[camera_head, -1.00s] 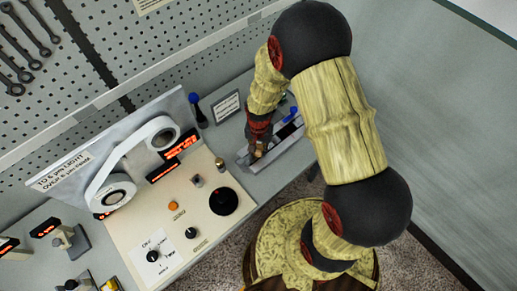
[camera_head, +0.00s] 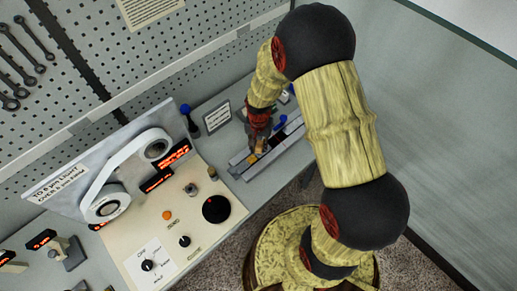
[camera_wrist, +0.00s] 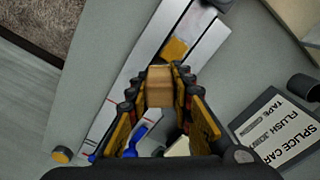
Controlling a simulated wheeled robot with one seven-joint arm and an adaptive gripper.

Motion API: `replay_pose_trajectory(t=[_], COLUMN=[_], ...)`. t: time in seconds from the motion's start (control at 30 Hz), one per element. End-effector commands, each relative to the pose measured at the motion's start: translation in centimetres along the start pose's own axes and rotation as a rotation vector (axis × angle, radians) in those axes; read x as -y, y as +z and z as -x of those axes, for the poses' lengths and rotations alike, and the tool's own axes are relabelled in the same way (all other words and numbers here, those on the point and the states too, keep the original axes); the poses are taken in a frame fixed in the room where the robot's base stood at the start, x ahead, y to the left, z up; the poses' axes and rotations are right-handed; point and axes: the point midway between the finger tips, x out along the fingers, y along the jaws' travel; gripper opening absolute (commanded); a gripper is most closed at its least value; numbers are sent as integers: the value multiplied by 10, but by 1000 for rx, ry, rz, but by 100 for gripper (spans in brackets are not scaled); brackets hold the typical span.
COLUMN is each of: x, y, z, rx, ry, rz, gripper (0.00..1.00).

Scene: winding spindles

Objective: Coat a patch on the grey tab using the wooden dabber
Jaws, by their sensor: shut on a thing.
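My gripper (camera_wrist: 160,98) is shut on the wooden dabber (camera_wrist: 159,88), a pale brown block between the fingertips in the wrist view. It is over a long grey splicing rail (camera_wrist: 205,42) carrying pale strips. An amber patch (camera_wrist: 175,49) lies on the rail just beyond the dabber. I cannot tell whether the dabber touches the surface. No separate grey tab can be told apart from the rail. In the head view my gripper (camera_head: 260,146) is low over the rail (camera_head: 284,139), and the dabber is mostly hidden.
A splice card (camera_wrist: 279,130) stands beside the rail. A blue object (camera_wrist: 141,136) lies close to my fingers. A control panel (camera_head: 165,240) with knobs and a white tape loop (camera_head: 128,170) stands left of the rail. A blue-topped post (camera_head: 190,122) stands behind.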

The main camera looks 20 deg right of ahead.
Motion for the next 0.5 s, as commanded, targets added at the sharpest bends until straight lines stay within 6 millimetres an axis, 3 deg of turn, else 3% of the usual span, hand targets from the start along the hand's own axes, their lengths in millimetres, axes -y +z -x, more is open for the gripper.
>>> replay_pose_trajectory(t=[0.23, 0.5], x=[1, 1], y=[-8, -9], z=[25, 31], rx=[-2, 0], ry=[-1, 0], rz=[1, 2], gripper=[0, 0])
